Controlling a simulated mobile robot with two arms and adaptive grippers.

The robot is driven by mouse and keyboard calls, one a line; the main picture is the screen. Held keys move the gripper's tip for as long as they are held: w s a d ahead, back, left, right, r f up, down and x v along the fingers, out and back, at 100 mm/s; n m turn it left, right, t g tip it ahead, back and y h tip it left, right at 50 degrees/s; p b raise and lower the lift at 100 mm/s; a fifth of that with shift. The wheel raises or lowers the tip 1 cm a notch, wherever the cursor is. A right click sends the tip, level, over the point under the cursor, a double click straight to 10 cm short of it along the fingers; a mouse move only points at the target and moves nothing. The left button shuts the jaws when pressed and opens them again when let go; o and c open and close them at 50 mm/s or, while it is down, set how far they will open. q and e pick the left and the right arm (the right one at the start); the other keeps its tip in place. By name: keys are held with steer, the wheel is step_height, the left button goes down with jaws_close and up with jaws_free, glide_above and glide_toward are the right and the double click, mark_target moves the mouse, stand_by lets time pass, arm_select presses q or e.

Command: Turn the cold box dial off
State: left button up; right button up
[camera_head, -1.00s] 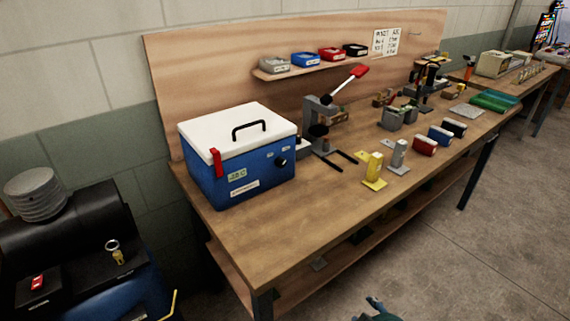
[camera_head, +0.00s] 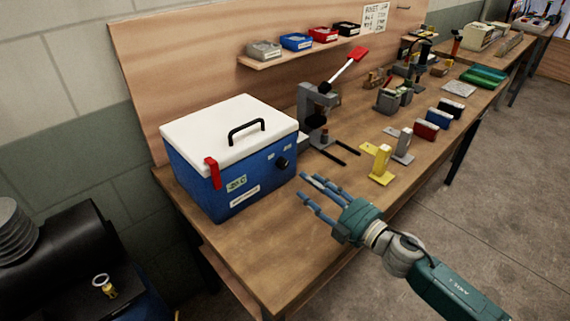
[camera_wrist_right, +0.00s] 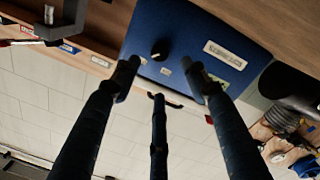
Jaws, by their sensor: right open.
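The cold box (camera_head: 228,172) is blue with a white lid, a black handle and a red latch, and stands on the near left end of the bench. Its black dial (camera_head: 283,163) is on the front face, toward the right side. The dial (camera_wrist_right: 160,50) also shows in the right wrist view, ahead of the fingers. My right gripper (camera_head: 318,191) is open and empty, over the bench just right of the box and apart from the dial. In the right wrist view its fingers (camera_wrist_right: 165,85) are spread, pointing at the box. My left gripper is not in view.
A yellow block stand (camera_head: 381,164) and a grey one (camera_head: 403,146) stand on the bench right of the gripper. A lever press (camera_head: 318,105) with a red handle stands behind. The wooden bench top (camera_head: 265,250) is clear before the box.

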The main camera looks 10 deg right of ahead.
mark_target(284, 166)
steer(key=p+x, duration=0.1)
steer(key=x, duration=0.4)
steer(key=shift+w+a+r, duration=0.15)
steer(key=shift+w, duration=0.15)
steer(key=x, duration=0.3)
steer(key=shift+w+a, duration=0.25)
steer(key=shift+w, duration=0.1)
steer(key=shift+c, duration=0.8)
jaws_close()
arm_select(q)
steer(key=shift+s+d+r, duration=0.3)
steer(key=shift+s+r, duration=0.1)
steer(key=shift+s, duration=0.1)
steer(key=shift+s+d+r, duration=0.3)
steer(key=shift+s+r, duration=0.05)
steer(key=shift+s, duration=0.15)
